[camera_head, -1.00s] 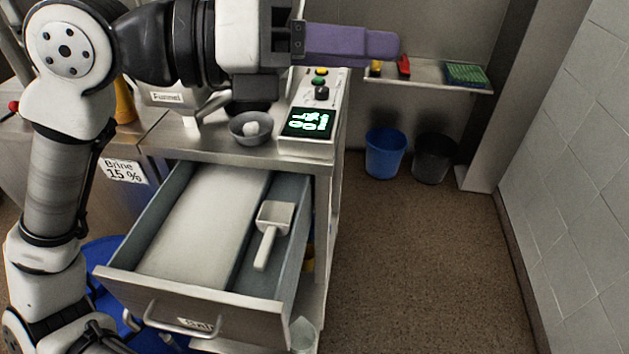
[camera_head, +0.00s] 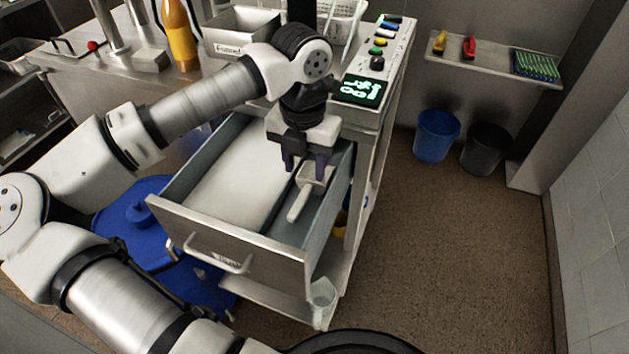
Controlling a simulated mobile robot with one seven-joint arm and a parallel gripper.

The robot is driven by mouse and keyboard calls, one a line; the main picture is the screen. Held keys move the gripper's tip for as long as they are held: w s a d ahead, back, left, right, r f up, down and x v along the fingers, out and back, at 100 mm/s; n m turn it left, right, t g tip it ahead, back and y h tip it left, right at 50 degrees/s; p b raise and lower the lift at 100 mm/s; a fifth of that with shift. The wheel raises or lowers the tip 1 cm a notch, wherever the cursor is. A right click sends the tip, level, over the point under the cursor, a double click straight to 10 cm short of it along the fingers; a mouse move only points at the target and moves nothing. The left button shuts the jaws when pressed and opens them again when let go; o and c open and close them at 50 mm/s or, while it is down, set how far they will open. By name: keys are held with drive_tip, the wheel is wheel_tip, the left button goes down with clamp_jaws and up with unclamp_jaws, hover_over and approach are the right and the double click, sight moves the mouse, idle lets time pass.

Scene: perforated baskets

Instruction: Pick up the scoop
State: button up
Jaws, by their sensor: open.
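The white scoop (camera_head: 301,203) lies in the right compartment of the open drawer (camera_head: 222,234), its handle pointing toward the drawer front. My gripper (camera_head: 305,174) points down over the scoop's head, with its two purple fingers apart. One finger is on the left of the scoop's head and the other overlaps its right part in the picture. I cannot tell whether the fingers touch the scoop. The far part of the scoop's head is partly hidden by my gripper.
A white slab or divided floor (camera_head: 235,172) fills the drawer's left part. The drawer's right wall is close beside the scoop. A control panel with a lit display (camera_head: 361,89) stands behind on the right. A blue bin (camera_head: 436,136) and a black bin (camera_head: 486,149) stand farther right; open floor lies before them.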

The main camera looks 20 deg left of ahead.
sight(307, 189)
drive_tip(key=shift+w+f+p, duration=0.2)
drive_tip(key=shift+f+p, duration=0.85)
drive_tip(key=shift+f, duration=2.45)
clamp_jaws()
